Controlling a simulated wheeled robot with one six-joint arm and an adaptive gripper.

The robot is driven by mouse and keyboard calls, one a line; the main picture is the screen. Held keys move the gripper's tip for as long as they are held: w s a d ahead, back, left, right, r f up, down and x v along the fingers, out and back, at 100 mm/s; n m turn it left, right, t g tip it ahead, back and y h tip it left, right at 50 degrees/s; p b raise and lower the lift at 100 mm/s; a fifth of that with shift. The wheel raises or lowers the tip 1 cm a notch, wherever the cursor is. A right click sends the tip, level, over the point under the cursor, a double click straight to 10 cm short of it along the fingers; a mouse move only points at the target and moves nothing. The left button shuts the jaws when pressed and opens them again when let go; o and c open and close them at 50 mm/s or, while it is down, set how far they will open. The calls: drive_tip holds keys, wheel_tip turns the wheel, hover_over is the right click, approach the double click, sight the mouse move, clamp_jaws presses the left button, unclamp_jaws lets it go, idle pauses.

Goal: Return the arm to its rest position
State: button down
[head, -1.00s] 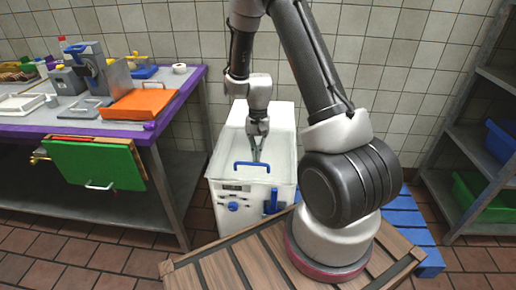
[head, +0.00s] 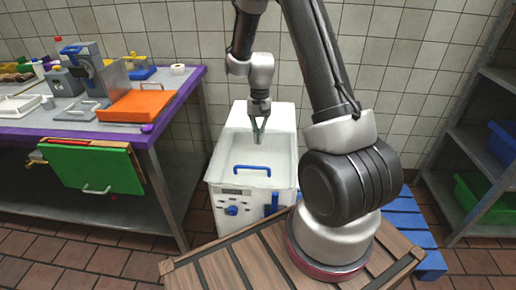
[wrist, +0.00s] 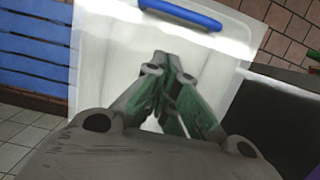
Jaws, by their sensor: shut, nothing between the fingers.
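My gripper (head: 258,138) hangs pointing down over the white machine in the head view. Its green-grey fingers are shut with nothing between them. In the wrist view my gripper (wrist: 172,68) also shows shut, its fingertips over the pale lid of the machine. The white machine (head: 222,200) has a clear lid with a blue handle (head: 252,169), and a blue knob on its front. The blue handle also shows at the top of the wrist view (wrist: 180,14). The fingers appear apart from the lid and handle. My arm rises from its base on the wooden crate.
A steel table with a purple edge (head: 178,107) stands left, holding a slicer (head: 88,68) and an orange board (head: 141,105). A green board (head: 90,168) hangs on its front. A grey shelf (head: 470,135) with bins stands right. A blue pallet (head: 408,215) lies behind the crate.

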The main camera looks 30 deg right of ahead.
drive_tip(key=v, duration=0.5)
drive_tip(key=shift+r, duration=0.1)
drive_tip(key=s+a+r+n+t+h, duration=0.1)
drive_tip(key=s+r+n+t, duration=0.5)
drive_tip(key=s+r, duration=1.7)
drive_tip(key=shift+s+n+t, duration=0.3)
drive_tip(key=shift+s+n, duration=0.1)
drive_tip(key=shift+s, duration=0.4)
